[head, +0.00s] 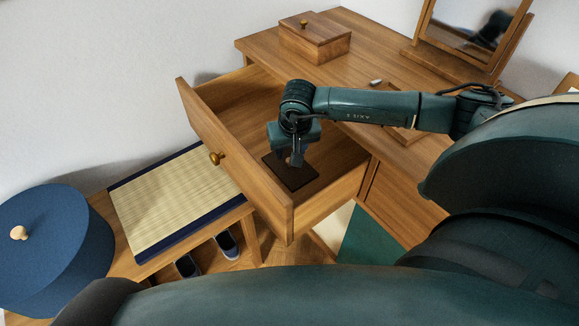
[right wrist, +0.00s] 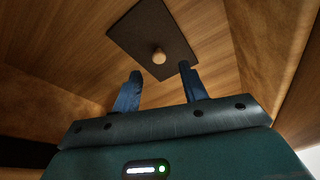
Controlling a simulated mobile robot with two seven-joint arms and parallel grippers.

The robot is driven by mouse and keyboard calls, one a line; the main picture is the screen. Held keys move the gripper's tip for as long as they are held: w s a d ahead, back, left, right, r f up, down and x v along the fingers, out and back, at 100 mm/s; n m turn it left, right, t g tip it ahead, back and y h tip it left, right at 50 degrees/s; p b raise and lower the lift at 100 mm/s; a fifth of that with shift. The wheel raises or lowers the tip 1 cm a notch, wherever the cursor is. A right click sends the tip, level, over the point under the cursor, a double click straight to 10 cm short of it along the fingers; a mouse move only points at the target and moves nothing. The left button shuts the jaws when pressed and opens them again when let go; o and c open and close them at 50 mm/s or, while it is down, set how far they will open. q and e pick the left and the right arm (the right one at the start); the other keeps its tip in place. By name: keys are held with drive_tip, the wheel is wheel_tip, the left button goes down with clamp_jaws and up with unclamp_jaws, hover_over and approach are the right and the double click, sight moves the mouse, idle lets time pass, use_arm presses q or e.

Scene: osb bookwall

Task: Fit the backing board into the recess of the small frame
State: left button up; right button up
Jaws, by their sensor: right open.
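The backing board (head: 290,174) is a dark square panel lying flat on the floor of the open drawer. In the right wrist view the board (right wrist: 150,32) shows a small round light knob (right wrist: 159,56) near its middle. My right gripper (head: 294,160) points down into the drawer over the board. In the right wrist view its two blue fingers (right wrist: 160,72) stand apart with nothing between them, the knob just beyond the gap. A wooden piece that looks like the small frame (head: 401,134) lies on the dresser top, mostly hidden behind my right arm. My left gripper is not in view.
The drawer's walls and front (head: 232,150) enclose the right gripper. On the dresser top stand a wooden box (head: 315,41), a small white item (head: 376,83) and a mirror (head: 470,30). A bench with a woven mat (head: 170,200) and blue round box (head: 50,240) is left.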

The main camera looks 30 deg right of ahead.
drive_tip(key=x, duration=0.5)
drive_tip(key=shift+w+d+f+b, duration=0.1)
drive_tip(key=shift+b, duration=0.2)
clamp_jaws()
